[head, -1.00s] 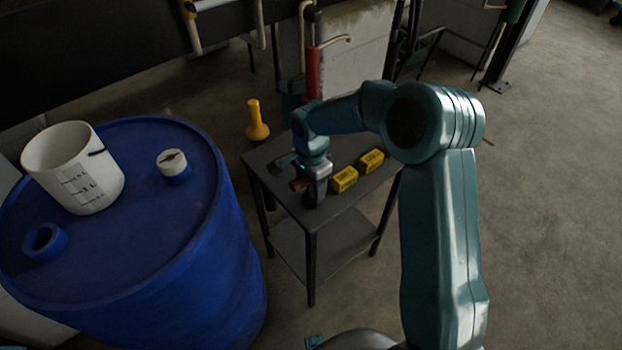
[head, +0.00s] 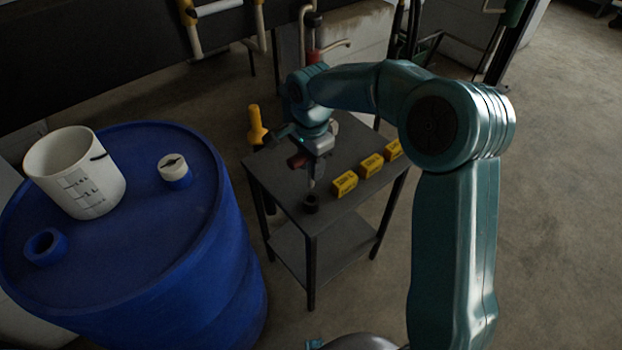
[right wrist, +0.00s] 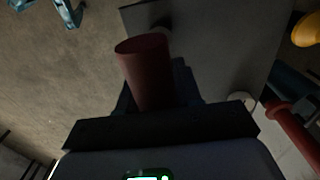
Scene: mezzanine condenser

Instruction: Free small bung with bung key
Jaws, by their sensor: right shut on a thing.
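My right gripper (head: 313,162) is shut on the bung key (head: 297,160), a tool with a dark red grip, and holds it above the small grey table. The grip also shows between the jaws in the right wrist view (right wrist: 147,72). A pale narrow part points down below the gripper, over a small black round piece (head: 311,204) on the table; I cannot tell whether they touch. The small bung (head: 172,161), a whitish slotted cap, sits on a blue neck on top of the blue drum (head: 150,235). My left gripper is not identifiable in these views.
A white bucket (head: 75,178) and a blue ring-shaped neck (head: 44,246) are on the drum top. Several yellow boxes (head: 345,183) line the table's (head: 275,175) right side. A yellow tool (head: 255,122) stands behind it. Pipes and a dark beam run along the back.

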